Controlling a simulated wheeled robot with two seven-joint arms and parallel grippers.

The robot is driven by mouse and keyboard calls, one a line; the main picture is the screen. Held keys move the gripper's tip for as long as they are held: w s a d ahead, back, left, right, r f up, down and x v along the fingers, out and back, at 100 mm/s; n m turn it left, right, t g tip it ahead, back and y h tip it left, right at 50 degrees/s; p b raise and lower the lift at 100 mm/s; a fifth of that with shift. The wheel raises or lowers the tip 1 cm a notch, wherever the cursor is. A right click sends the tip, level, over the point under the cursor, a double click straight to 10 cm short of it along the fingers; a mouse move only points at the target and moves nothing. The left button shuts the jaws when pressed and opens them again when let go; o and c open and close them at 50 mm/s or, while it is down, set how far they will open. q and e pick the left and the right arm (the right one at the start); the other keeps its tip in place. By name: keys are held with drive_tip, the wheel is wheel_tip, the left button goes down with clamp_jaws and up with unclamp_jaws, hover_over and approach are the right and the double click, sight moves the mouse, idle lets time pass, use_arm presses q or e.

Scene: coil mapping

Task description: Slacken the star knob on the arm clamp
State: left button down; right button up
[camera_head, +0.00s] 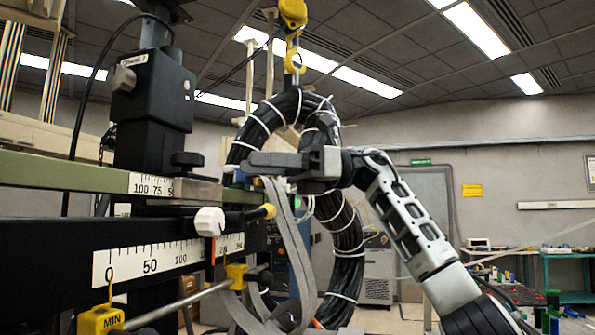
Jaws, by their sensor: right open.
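My right gripper (246,165) comes in from the right, fingers pointing left, in front of the black coil. It is seen nearly edge-on, open, with nothing visible between its fingers. A dark knob (187,160) sticks out from the black clamp block (152,115) on the upper rail, a little left of the fingertips and apart from them in the picture. A white round knob (209,221) sits lower, on the dark scaled beam. I cannot tell from their shapes which one is the star knob. My left gripper is not in view.
A thick black cable coil (343,240) hangs from a yellow hook (293,20) behind my gripper. Grey straps (292,250) droop below. The green rail (60,170) and scaled beam (40,240) fill the left. A bench (570,297) stands far right.

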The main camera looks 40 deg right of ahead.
drive_tip(key=v, duration=0.6)
drive_tip(key=shift+d, duration=0.15)
idle(0.3)
